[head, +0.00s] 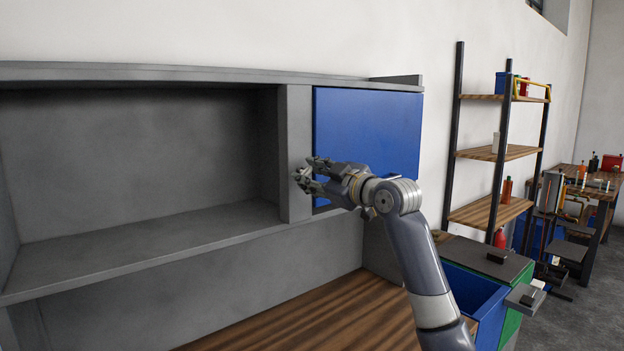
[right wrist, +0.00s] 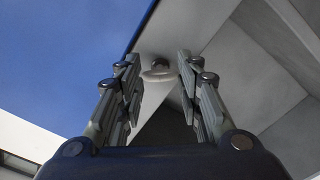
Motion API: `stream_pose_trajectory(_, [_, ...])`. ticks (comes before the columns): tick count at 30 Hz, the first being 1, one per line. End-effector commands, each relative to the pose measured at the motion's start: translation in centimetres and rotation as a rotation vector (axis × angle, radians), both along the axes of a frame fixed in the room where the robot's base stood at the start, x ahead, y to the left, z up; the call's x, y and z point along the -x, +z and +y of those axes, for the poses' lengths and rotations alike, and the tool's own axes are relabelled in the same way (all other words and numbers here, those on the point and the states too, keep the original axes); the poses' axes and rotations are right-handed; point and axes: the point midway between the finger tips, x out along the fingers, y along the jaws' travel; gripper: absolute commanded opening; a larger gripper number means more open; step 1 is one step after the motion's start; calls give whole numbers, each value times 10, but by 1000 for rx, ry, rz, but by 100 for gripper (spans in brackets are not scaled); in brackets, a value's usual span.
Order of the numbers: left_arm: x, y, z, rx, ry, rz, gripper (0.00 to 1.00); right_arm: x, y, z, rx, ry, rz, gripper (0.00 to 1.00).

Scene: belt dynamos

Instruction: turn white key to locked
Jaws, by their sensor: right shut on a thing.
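My right gripper (head: 308,171) reaches up to the grey upright post beside the blue cabinet door (head: 367,130) in the head view. In the right wrist view its two fingers stand either side of the small white key (right wrist: 157,74), which sits on the pale post face close to the door's edge. The gripper is shut on the key. In the head view the fingers hide the key. How far the key is turned and any lock markings cannot be made out. My left gripper is not in view.
An open grey shelf compartment (head: 140,150) lies left of the post (head: 295,120). A wooden worktop (head: 320,318) is below. A shelf rack (head: 497,153) and a blue bin (head: 470,290) stand to the right. The space before the open compartment is clear.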

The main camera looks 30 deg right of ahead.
Motion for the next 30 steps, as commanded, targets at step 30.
stream_pose_trajectory(30, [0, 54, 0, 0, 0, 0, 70, 0, 1, 0, 854, 3, -63, 9])
